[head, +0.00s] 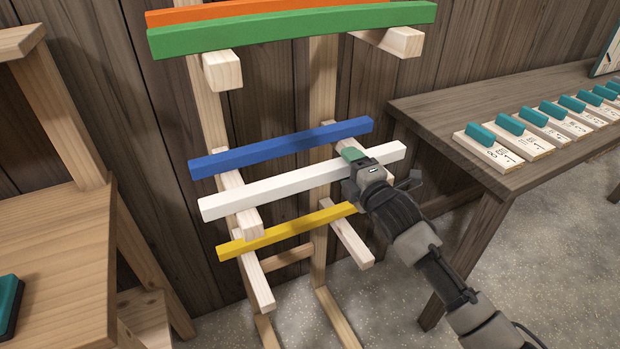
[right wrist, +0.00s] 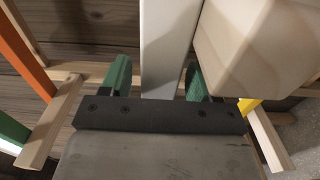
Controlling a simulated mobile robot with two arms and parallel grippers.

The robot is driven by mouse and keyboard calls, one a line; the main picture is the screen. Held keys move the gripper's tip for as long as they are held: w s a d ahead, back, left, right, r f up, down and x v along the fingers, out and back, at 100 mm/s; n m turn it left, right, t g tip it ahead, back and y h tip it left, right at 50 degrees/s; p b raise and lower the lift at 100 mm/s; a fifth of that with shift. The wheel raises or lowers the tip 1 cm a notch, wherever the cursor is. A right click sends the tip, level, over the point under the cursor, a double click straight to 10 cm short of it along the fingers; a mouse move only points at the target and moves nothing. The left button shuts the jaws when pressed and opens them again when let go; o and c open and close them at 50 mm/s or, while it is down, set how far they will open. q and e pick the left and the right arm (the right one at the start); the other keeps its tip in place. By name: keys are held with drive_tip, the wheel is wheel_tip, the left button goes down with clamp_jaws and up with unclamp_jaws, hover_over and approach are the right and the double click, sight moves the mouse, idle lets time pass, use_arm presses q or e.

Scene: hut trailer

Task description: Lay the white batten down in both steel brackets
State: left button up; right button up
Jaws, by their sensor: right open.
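The white batten (head: 275,189) lies across a pair of wooden arms of the rack, in front of the blue batten and above the yellow one. My right gripper (head: 356,160) is at the right part of the white batten. In the right wrist view the white batten (right wrist: 167,45) runs between the green fingers of my right gripper (right wrist: 157,80). The fingers stand apart on either side of it, open, with a gap visible on the left; contact on the right is hard to tell. My left gripper and the steel brackets are not in view.
The wooden rack (head: 322,80) also bears an orange batten (head: 215,13), a green batten (head: 290,30), a blue batten (head: 280,147) and a yellow batten (head: 285,232). A table (head: 440,110) with several teal-topped blocks stands right. A wooden bench (head: 50,235) stands left.

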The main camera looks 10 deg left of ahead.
drive_tip(key=c, duration=1)
drive_tip(key=shift+r+p, duration=1.75)
drive_tip(key=shift+r, duration=0.1)
drive_tip(key=p+v, duration=0.7)
drive_tip(key=v, duration=0.7)
drive_tip(key=shift+p, duration=0.3)
